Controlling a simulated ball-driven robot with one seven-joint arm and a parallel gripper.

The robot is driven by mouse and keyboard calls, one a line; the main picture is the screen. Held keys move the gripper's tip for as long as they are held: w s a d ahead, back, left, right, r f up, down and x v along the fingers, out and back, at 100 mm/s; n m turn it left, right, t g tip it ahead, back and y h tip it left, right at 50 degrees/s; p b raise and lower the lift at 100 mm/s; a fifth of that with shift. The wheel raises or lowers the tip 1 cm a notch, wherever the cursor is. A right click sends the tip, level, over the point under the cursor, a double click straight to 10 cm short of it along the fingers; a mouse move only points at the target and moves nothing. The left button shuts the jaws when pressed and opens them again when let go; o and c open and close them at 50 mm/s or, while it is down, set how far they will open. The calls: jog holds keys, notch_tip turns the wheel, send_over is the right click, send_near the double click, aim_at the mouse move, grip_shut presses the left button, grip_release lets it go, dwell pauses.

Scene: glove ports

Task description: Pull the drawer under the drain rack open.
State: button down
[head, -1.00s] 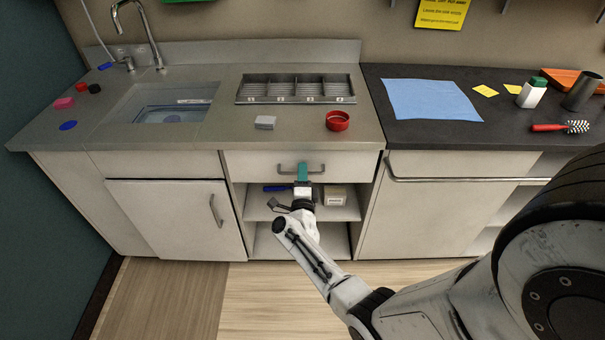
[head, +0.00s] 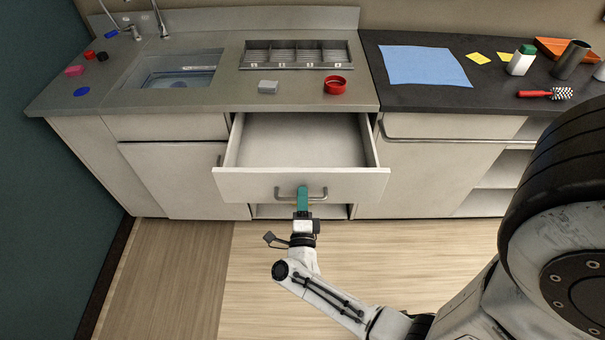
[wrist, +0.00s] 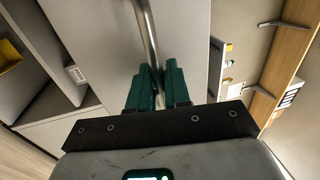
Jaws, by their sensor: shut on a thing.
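The drawer (head: 245,186) under the drain rack (head: 297,55) stands well out from the cabinet, and its empty white inside shows in the head view. My gripper (head: 303,194) has green fingers and is shut on the bar handle (head: 318,192) at the middle of the drawer front. In the wrist view the metal handle (wrist: 146,35) runs down between the green fingers of my gripper (wrist: 155,78). The fingers hide the part of the bar they hold.
A grey block (head: 268,87) and a red ring-shaped dish (head: 335,85) sit on the counter above the drawer. A sink (head: 175,72) is at the left. A dark counter (head: 440,97) with a blue cloth (head: 424,66) is at the right. The wood floor ahead is clear.

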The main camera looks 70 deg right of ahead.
jog(key=r+v, duration=0.1)
jog(key=v, duration=0.7)
jog(key=shift+s+a+r, duration=0.2)
jog(key=shift+a, duration=0.35)
jog(key=c, duration=1.3)
grip_release()
jog(key=shift+c, duration=0.2)
jog(key=b+v, duration=0.3)
jog(key=v, duration=0.7)
jog(key=shift+a, duration=0.35)
jog(key=shift+s, duration=0.1)
